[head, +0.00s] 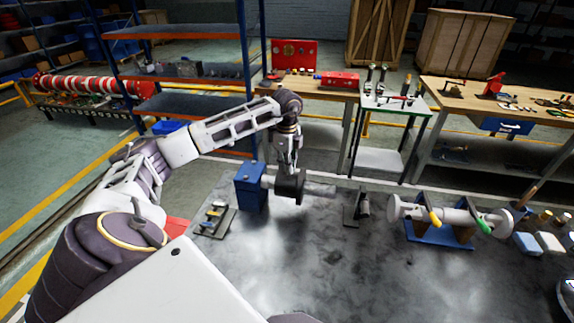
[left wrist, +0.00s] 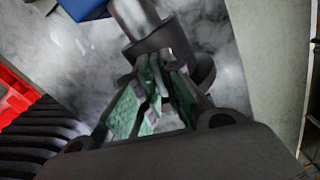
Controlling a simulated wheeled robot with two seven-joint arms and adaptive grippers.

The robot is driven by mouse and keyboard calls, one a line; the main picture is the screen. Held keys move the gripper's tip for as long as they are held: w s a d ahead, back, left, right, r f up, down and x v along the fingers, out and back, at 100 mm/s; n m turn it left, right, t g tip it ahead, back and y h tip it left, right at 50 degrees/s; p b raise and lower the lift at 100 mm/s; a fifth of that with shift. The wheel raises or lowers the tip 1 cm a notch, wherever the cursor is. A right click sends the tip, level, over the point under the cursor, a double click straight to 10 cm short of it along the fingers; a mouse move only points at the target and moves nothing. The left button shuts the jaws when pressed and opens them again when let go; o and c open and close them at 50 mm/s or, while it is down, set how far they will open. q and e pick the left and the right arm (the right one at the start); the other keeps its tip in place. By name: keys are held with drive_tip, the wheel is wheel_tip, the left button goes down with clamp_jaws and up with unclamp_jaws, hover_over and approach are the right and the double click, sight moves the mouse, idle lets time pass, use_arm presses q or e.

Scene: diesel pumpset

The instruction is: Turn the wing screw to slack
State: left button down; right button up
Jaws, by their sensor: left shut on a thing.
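A blue block (head: 249,187) stands on the grey table, with a pale metal bar (head: 320,189) running out to its right. In the left wrist view the bar (left wrist: 130,14) goes into a dark round collar (left wrist: 152,40). My left gripper (head: 289,186) points down at the bar, just right of the blue block. In the left wrist view its green-padded fingers (left wrist: 157,90) are shut on a thin grey piece below the collar, seemingly the wing screw (left wrist: 153,72). The fingers hide most of the screw, so its angle cannot be told. My right gripper is not in view.
A small rack of parts (head: 214,219) stands left of the blue block. A dark bracket (head: 355,207) stands to the right, then a grey cylinder (head: 450,219) on a blue cradle. The table's middle front is clear. Workbenches and shelves stand behind.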

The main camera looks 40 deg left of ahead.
use_arm(q)
drive_tip(key=shift+a+r, duration=0.1)
drive_tip(key=shift+r, duration=0.05)
drive_tip(key=c, duration=1.6)
unclamp_jaws()
drive_tip(key=shift+o, duration=0.2)
wheel_tip(320, 180, up, 12)
